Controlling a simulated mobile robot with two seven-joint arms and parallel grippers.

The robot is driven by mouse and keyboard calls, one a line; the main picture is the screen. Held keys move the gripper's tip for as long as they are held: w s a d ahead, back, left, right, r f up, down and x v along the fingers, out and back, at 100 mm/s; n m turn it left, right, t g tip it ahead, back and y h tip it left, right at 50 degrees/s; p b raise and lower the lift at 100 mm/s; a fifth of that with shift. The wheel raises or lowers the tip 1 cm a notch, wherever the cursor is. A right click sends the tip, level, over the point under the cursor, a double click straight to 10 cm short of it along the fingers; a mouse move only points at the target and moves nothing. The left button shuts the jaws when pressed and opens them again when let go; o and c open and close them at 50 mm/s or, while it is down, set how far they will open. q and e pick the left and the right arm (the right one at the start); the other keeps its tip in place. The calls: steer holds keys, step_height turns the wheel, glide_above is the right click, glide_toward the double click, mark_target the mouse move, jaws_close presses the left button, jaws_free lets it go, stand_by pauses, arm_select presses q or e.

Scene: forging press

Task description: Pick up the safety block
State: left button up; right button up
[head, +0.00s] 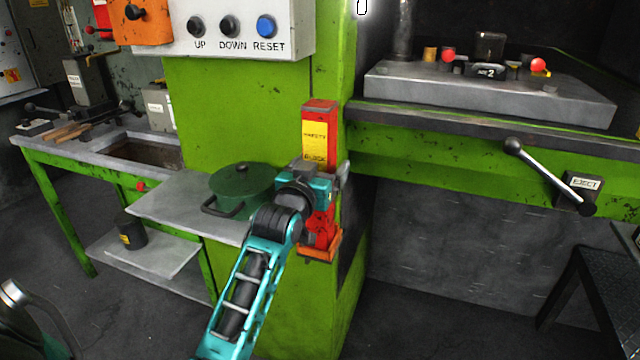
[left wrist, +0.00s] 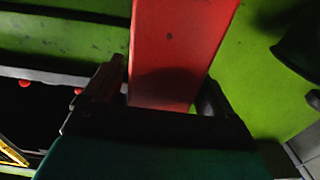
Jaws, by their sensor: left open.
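The safety block (head: 319,130) is a tall red upright block with a yellow label. It stands in an orange holder (head: 320,247) on the side of the green press column. My left gripper (head: 325,183) is at the block's middle and hides part of it in the head view. In the left wrist view the red block (left wrist: 180,50) stands between the two fingers of my left gripper (left wrist: 160,98). The fingers are open, one on each side of it. Whether they touch it cannot be told.
A control box (head: 230,30) with UP, DOWN and RESET buttons hangs above. A dark green lidded pot (head: 240,182) stands on a shelf (head: 160,207) left of the block. The press bed (head: 490,92) and an eject lever (head: 545,172) are at the right.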

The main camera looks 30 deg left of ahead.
arm_select(q)
steer(key=shift+w+a, duration=0.1)
steer(key=shift+w, duration=0.45)
steer(key=shift+c, duration=0.5)
jaws_close()
steer(key=shift+r, duration=0.2)
